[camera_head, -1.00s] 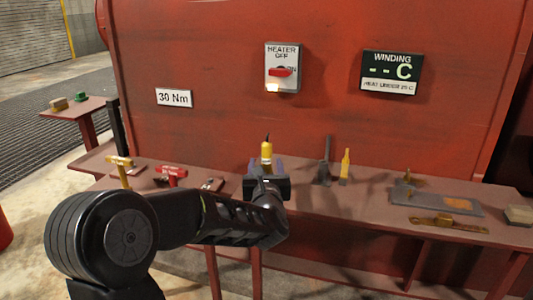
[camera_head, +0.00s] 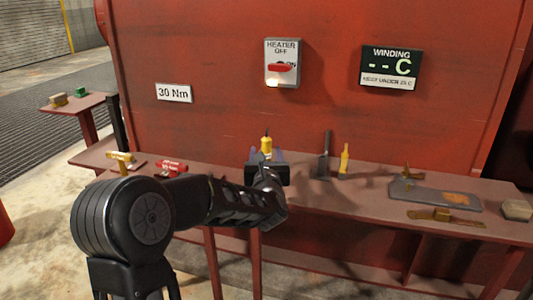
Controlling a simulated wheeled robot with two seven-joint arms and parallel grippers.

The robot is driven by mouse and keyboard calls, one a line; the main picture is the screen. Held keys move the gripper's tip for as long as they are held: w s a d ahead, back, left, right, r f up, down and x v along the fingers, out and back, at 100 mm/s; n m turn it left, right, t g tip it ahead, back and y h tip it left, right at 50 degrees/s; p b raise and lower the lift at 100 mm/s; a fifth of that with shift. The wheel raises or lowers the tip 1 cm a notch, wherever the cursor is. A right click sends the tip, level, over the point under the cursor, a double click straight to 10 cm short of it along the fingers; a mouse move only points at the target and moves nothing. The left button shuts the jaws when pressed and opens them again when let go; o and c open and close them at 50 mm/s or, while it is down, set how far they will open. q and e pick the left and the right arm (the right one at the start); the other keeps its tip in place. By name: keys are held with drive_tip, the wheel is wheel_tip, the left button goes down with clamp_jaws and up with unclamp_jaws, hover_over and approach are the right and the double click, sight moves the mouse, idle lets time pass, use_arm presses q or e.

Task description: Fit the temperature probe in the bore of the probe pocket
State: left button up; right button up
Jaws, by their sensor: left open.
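My left gripper (camera_head: 267,165) is over the front of the bench, left of its middle, and its jaws are open. A short yellow piece with a dark top (camera_head: 266,144), which looks like the temperature probe, stands upright at the far side of the jaws. The gripper hides its lower part, so I cannot tell what it rests in or whether the jaws touch it. I cannot make out the probe pocket or its bore; it may be hidden behind the gripper. My right gripper is out of view.
The red-brown bench (camera_head: 375,210) holds a yellow-handled tool (camera_head: 122,160), a red tool (camera_head: 170,167), a dark upright tool (camera_head: 325,160), a slim yellow bottle-like piece (camera_head: 344,160) and a grey plate (camera_head: 432,193). The red wall (camera_head: 225,50) rises directly behind.

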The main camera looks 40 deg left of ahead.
use_arm(q)
drive_tip(key=x, duration=0.4)
drive_tip(key=shift+w, duration=0.1)
idle(0.4)
clamp_jaws()
idle(0.4)
